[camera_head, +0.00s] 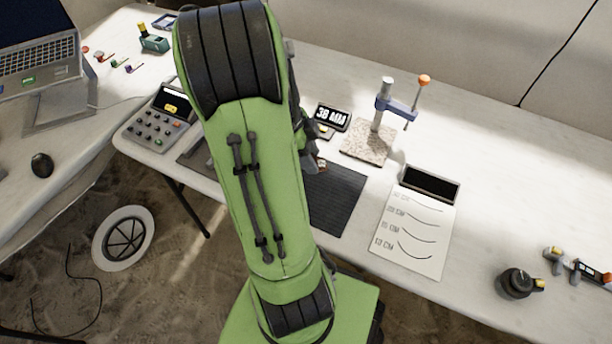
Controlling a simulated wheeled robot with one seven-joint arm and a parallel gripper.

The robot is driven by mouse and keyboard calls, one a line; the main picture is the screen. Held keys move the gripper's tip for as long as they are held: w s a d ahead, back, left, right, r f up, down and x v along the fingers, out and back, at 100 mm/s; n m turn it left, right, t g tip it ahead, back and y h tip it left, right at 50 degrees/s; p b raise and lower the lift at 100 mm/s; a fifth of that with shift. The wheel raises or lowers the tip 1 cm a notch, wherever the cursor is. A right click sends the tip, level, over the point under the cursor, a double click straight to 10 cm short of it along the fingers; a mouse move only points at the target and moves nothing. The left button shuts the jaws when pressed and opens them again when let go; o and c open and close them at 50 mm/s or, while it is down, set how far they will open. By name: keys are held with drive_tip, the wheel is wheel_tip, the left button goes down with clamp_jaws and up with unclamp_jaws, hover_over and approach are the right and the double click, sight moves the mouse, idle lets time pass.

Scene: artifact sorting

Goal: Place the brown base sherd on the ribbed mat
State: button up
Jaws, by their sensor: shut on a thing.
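The dark ribbed mat (338,200) lies on the white table, its left part hidden behind my green arm. My gripper (314,163) shows only in part at the right edge of my arm, over the mat's far edge. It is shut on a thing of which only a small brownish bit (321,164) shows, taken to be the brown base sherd. The fingertips and most of the held thing are hidden, so its height above the mat cannot be told.
A small display reading 38 MM (332,116) and a stand with an orange-knobbed lever (383,110) stand behind the mat. A curve chart (412,235) and a black tray (430,184) lie to the right. A keypad device (158,122) is at left. A dark pot (516,283) stands front right.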

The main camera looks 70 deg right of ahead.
sight(315, 189)
wheel_tip(315, 189, down, 10)
drive_tip(key=b, duration=0.4)
drive_tip(key=shift+s+a, duration=0.15)
drive_tip(key=o, duration=1)
